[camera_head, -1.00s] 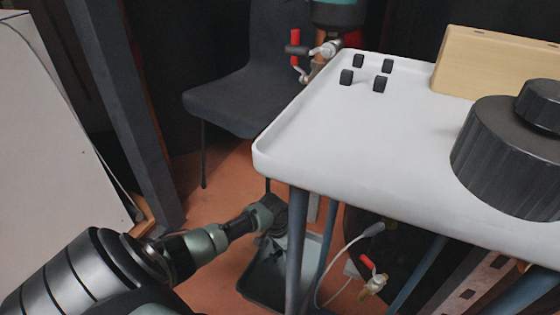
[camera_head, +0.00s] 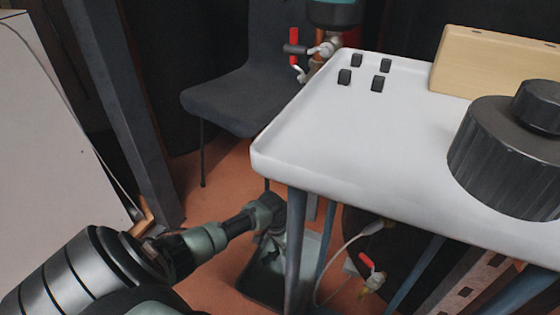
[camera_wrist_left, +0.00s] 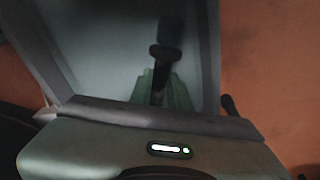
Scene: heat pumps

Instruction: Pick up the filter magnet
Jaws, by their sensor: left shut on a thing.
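The filter magnet (camera_wrist_left: 168,34) looks like a dark stick with a wider collar in the left wrist view, above a grey tray (camera_wrist_left: 100,45). My left gripper (camera_wrist_left: 162,92) is shut on its narrow near end. In the head view, my left gripper (camera_head: 274,238) points down over the tray (camera_head: 262,284), low beside the table leg. The magnet is too dark and small there to make out. Whether its far end touches the tray cannot be told. My right gripper is not in view.
A white table (camera_head: 330,140) stands to the right, with several small black blocks, a large black ribbed cap (camera_head: 505,160) and a wooden block (camera_head: 490,65). Its legs stand close to my left gripper. A dark chair (camera_head: 235,95) is behind. A red-handled valve (camera_head: 370,268) hangs underneath.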

